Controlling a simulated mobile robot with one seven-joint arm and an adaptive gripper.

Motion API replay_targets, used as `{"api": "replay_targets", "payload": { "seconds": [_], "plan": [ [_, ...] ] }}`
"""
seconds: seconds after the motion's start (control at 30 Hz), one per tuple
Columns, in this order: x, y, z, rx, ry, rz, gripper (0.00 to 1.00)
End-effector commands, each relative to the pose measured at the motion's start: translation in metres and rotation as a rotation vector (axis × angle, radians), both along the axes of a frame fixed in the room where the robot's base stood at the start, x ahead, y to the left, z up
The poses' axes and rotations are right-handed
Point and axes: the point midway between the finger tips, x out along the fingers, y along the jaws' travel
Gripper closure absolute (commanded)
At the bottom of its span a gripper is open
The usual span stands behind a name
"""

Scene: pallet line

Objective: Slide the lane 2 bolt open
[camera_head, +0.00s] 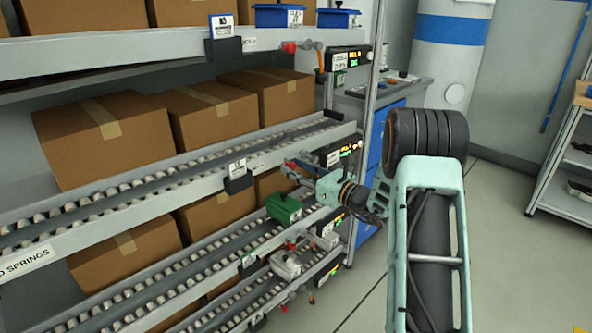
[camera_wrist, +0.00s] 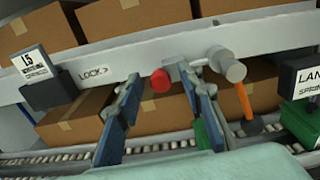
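A red knob (camera_wrist: 160,81) sits on the grey rail of the middle lane (camera_wrist: 110,62), right of a "LOCK >" label (camera_wrist: 93,72) in the wrist view. My gripper (camera_wrist: 159,76) is open, its two blue fingers on either side of the knob in that view. I cannot tell if they touch it. In the head view my gripper (camera_head: 298,171) is at the right end of the middle lane, and it largely hides the knob there. A grey cylinder (camera_wrist: 228,66) with an orange lever (camera_wrist: 244,101) is just right of the knob.
A card holder (camera_wrist: 45,85) stands left of the knob and a lane sign (camera_wrist: 302,80) right of it. Cardboard boxes (camera_head: 205,118) fill the lanes behind. A green box (camera_head: 284,208) sits below my gripper. The floor at right (camera_head: 500,240) is clear.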

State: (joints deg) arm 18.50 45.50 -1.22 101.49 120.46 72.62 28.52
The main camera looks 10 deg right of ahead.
Motion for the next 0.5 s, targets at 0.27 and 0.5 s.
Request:
{"api": "replay_targets", "payload": {
  "seconds": [0.27,0.5],
  "plan": [
    [0.0001,-0.0001,-0.0001,0.000,0.000,0.000,0.73],
    [0.0000,-0.0001,-0.0002,-0.001,0.001,0.000,0.99]
  ]
}}
